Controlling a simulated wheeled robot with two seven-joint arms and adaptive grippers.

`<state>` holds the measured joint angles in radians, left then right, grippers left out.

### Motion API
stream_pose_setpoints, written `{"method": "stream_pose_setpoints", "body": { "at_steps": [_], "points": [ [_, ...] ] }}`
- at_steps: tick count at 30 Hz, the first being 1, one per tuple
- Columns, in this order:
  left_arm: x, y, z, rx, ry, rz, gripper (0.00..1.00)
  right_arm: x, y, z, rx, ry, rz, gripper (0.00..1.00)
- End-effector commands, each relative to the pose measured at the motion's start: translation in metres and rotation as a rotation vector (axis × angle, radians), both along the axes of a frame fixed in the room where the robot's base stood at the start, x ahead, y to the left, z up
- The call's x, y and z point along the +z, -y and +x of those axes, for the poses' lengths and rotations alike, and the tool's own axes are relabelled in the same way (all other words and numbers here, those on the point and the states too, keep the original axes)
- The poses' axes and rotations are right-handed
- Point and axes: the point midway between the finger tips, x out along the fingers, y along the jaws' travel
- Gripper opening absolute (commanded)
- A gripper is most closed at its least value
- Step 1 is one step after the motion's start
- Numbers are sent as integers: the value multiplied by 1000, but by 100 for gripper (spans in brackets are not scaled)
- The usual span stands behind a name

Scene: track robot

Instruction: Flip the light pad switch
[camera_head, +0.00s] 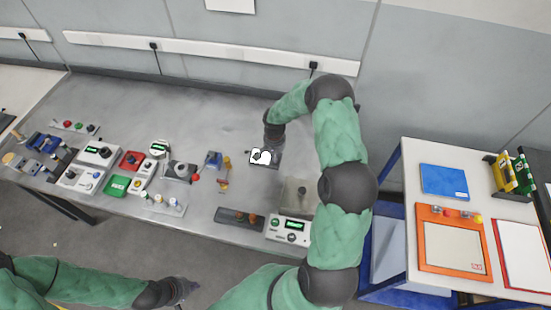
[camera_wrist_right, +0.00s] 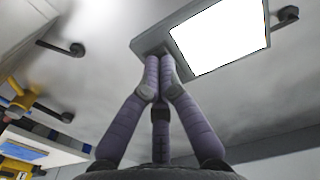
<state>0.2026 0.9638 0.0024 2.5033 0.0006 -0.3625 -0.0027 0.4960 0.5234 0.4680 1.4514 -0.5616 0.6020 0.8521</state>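The light pad has a bright white, lit panel (camera_wrist_right: 220,40) in a grey frame (camera_wrist_right: 176,52), seen in the right wrist view. In the head view it is a small white patch (camera_head: 259,157) on the table, partly covered by my right gripper (camera_head: 270,146). In the wrist view my right gripper (camera_wrist_right: 160,62) has its fingers drawn together, with no object visible between them. Its fingertips overlap the frame beside the panel; contact is unclear. The switch is not distinguishable. My left gripper (camera_head: 184,288) is low, in front of the table; its fingers are too small to read.
The grey table (camera_head: 125,90) holds several devices to the left, including a red box (camera_head: 132,160) and a green box (camera_head: 117,185). A meter box (camera_head: 291,229) stands near the front edge by my right arm. A white side table (camera_head: 398,205) stands right.

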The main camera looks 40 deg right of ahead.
Motion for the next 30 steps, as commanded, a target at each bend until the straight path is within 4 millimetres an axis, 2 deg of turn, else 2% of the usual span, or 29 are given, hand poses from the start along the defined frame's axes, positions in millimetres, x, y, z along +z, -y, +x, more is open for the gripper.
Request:
{"method": "stream_pose_setpoints", "body": {
  "at_steps": [18,30],
  "points": [
    [-6,0,0,0,0,0,0,-6,0,0,0,-1,1,0],
    [6,0,0,0,0,0,0,17,0,0,0,1,1,0]
  ]
}}
